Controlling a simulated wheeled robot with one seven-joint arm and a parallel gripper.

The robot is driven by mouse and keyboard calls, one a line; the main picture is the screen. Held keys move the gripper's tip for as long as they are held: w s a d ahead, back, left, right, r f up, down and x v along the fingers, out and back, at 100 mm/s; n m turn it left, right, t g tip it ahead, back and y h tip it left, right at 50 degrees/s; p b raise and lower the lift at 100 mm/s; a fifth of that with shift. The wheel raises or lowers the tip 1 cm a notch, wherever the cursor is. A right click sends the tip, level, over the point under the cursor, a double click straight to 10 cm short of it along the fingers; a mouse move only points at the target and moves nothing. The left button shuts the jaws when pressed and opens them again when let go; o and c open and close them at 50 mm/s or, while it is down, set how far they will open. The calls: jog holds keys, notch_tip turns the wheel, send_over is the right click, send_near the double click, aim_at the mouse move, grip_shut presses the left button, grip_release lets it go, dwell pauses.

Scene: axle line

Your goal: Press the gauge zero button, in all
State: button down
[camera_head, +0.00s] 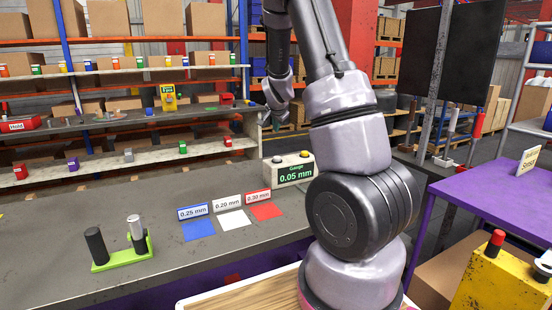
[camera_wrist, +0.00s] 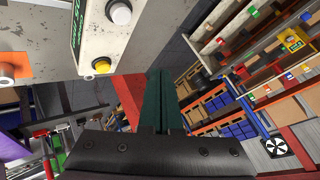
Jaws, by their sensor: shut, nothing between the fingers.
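The gauge (camera_head: 290,174) is a pale box on the grey bench, with a green display reading 0.05 mm. On its top are a white button (camera_head: 277,160) and a yellow button (camera_head: 305,154); no button label is legible. In the wrist view the gauge (camera_wrist: 160,20) fills the upper left, with the white button (camera_wrist: 120,12) and the yellow button (camera_wrist: 102,65) showing. My gripper (camera_head: 268,122) is above and behind the gauge, apart from it. Its dark fingers (camera_wrist: 161,85) are shut together and empty, beside the gauge's edge in the wrist view.
Blue (camera_head: 198,230), white (camera_head: 235,218) and red (camera_head: 267,211) cards with mm signs lie left of the gauge. A green stand (camera_head: 122,257) holds a black and a metal cylinder. Shelves (camera_head: 100,167) with small parts line the back. A purple table (camera_head: 480,195) stands at right.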

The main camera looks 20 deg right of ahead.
aim_at(276, 158)
jog(key=shift+f, duration=4.35)
jog(key=shift+f, duration=0.1)
jog(key=shift+f, duration=0.3)
jog(key=shift+f, duration=0.5)
jog(key=shift+r, duration=0.95)
jog(key=shift+r, duration=0.1)
jog(key=shift+r, duration=2.4)
